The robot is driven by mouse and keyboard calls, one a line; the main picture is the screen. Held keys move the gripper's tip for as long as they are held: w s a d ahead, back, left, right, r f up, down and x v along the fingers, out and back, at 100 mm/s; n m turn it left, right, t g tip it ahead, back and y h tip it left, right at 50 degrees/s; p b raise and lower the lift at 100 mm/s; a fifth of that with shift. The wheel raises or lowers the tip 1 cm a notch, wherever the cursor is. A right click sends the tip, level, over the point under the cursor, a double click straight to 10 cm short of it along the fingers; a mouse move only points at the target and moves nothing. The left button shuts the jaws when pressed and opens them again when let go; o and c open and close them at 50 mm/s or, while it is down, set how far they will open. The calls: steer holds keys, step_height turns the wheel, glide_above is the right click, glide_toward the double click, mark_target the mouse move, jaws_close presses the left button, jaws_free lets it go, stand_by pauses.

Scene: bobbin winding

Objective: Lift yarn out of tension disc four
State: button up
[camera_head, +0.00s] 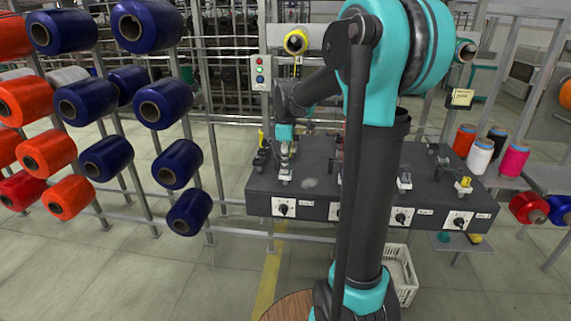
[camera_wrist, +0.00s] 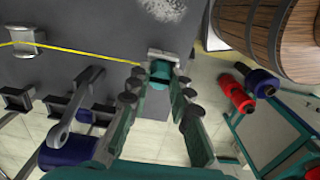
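The yellow yarn (camera_wrist: 92,55) runs across the dark machine top in the wrist view. It passes a small metal guide (camera_wrist: 27,38) at the left and reaches the left side of a fitting (camera_wrist: 160,72) with a pale bracket and teal part. That fitting lies just beyond my fingertips; I cannot tell if it is tension disc four. My gripper (camera_wrist: 158,86) has its fingers apart, with no yarn visibly pinched between them. In the head view my gripper (camera_head: 285,155) points down over the left end of the machine top (camera_head: 318,160). A yellow spool (camera_head: 295,42) sits above the number 4.
Racks of blue spools (camera_head: 190,212) and orange spools (camera_head: 70,196) stand at the left. Knob panels (camera_head: 284,207) line the machine's front. A white crate (camera_head: 398,270) is on the floor. Coloured cones (camera_head: 513,160) stand at the right. My arm hides the machine's middle.

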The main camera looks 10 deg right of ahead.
jaws_close()
steer(key=shift+r, duration=2.25)
